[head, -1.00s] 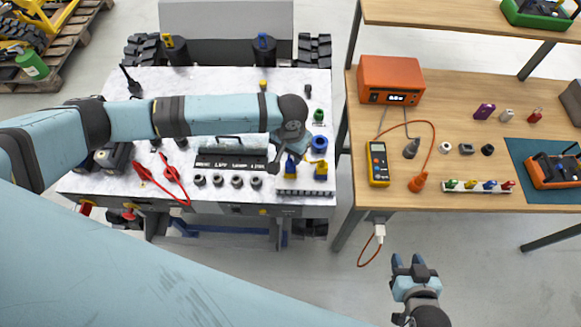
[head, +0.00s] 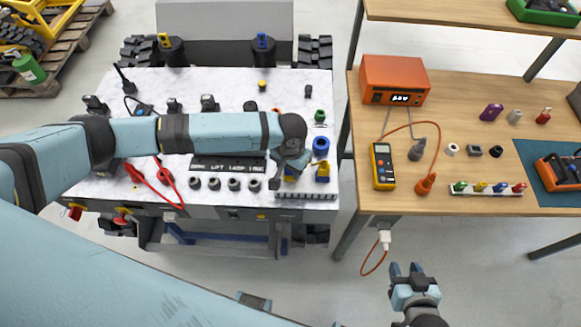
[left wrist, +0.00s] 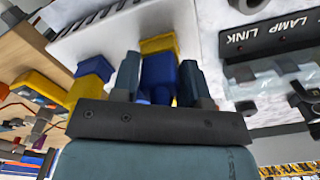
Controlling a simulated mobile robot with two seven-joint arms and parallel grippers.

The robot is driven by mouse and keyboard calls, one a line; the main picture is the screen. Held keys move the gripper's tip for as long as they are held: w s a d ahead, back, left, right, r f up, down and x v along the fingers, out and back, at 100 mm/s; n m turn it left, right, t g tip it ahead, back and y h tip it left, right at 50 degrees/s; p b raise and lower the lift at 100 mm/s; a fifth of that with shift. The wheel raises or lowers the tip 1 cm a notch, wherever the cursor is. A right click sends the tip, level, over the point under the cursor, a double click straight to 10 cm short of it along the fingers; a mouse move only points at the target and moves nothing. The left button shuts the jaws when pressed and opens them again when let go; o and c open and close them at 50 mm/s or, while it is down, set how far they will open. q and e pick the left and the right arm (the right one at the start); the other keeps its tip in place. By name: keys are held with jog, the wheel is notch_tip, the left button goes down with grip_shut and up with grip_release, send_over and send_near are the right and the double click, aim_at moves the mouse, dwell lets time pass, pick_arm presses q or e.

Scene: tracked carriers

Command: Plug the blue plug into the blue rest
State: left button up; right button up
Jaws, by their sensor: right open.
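A blue-and-yellow piece, seemingly the blue plug, is between my left fingers (left wrist: 158,80) in the left wrist view. Its dark blue part (left wrist: 160,72) fills the gap and a yellow part (left wrist: 158,44) shows behind it. My left gripper (head: 295,168) is low over the front right of the carrier's deck and mostly hides this piece in the head view. A similar blue-topped yellow piece (head: 322,172) stands just to its right. A blue round socket-like piece (head: 320,146) is behind that; I cannot tell which is the blue rest. My right gripper (head: 407,270) is open and empty.
A pale slotted strip (head: 308,195) runs along the deck's front right edge. A black label bar (head: 228,163) and several dark sockets (head: 214,184) lie left of my gripper. Red leads (head: 168,185) are further left. A wooden bench (head: 455,110) stands to the right.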

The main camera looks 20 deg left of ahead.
pick_arm(q)
jog(key=shift+c, duration=1)
jog(key=shift+r, duration=0.2)
jog(key=shift+r+p, duration=0.8)
jog(key=shift+p, duration=0.3)
jog(key=shift+r+p, duration=0.4)
jog(key=shift+p, duration=0.05)
